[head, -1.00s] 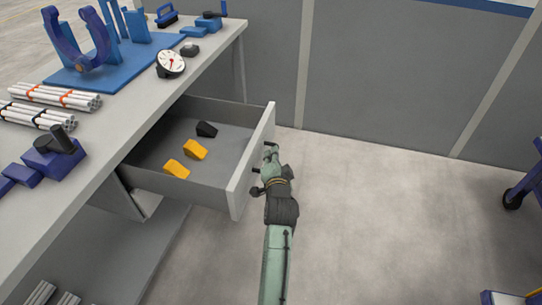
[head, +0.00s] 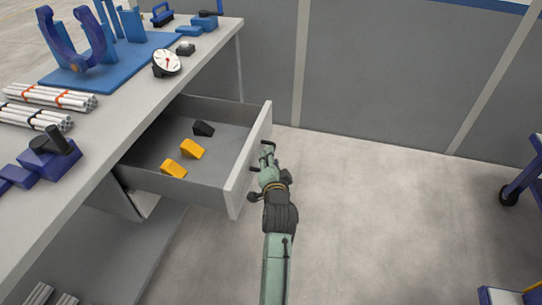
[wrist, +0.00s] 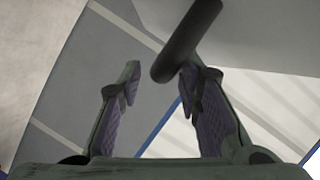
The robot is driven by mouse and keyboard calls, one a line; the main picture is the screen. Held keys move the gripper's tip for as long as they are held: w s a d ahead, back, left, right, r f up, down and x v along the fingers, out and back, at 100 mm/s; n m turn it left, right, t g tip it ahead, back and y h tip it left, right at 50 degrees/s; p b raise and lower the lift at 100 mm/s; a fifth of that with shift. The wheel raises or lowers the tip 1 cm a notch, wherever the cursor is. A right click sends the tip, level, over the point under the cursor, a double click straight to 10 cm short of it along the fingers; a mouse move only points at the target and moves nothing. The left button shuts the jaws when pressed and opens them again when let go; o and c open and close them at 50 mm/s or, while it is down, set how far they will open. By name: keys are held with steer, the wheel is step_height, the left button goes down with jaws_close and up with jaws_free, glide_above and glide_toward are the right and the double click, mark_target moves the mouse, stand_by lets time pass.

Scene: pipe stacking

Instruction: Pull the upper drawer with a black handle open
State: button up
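The grey drawer (head: 235,185) under the workbench top stands pulled well out, and its inside shows in the head view. Its black handle (head: 268,144) is on the outer face of the front panel, mostly seen from above. In the wrist view the handle (wrist: 188,40) is a dark bar, its end overlapping the gap near the right finger. My gripper (head: 268,162) is beside the front panel, close to the handle. In the wrist view my gripper's fingers (wrist: 163,92) are spread apart, with no clear grip on the bar. Contact with the handle cannot be told.
Two yellow blocks (head: 191,149) and a black block (head: 203,129) lie in the drawer. The workbench (head: 112,112) carries white pipe bundles (head: 48,96), a gauge (head: 166,63) and blue fixtures. A grey wall stands behind.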

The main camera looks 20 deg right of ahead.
steer(key=v, duration=0.5)
stand_by(0.4)
